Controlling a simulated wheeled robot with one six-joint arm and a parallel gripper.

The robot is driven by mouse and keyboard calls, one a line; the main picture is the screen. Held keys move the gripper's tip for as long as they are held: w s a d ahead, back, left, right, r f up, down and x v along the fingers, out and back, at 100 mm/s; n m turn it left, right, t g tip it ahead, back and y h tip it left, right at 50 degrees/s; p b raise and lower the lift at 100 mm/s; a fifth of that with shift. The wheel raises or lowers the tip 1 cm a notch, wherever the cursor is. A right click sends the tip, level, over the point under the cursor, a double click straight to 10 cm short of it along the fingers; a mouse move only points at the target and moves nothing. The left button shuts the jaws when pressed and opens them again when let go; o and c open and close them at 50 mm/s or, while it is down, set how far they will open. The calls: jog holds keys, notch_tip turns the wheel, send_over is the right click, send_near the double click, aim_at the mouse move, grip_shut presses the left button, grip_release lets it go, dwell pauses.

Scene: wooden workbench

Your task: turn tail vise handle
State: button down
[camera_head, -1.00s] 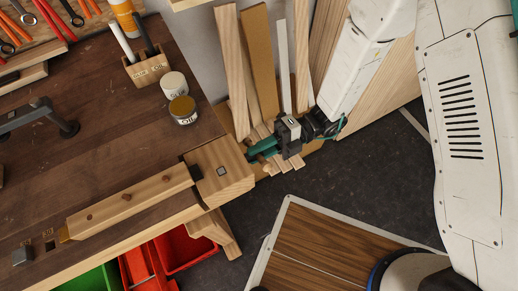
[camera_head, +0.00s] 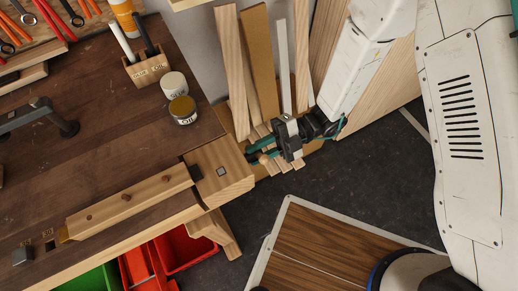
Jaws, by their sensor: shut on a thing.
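The tail vise (camera_head: 218,176) is a light wooden block at the bench's right end, with a long wooden jaw bar (camera_head: 128,204) running left from it. Its handle (camera_head: 264,158) shows as a small round wooden end just right of the block. My gripper (camera_head: 261,157) reaches in from the right, its teal fingers shut on the handle, one on each side of the wooden end. The rest of the handle and the screw are hidden by the fingers and the block.
Several upright boards (camera_head: 258,60) lean on the wall behind my gripper. Two jars, the nearer one an oil jar (camera_head: 183,110), and a pen holder (camera_head: 148,70) stand on the bench. Red bins (camera_head: 180,252) sit below.

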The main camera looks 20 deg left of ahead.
jog(key=shift+w, duration=0.1)
jog(key=c, duration=1.2)
grip_release()
jog(key=shift+w+d, duration=0.1)
jog(key=v, duration=0.7)
jog(key=shift+w+d, duration=0.2)
jog(key=shift+w, duration=0.05)
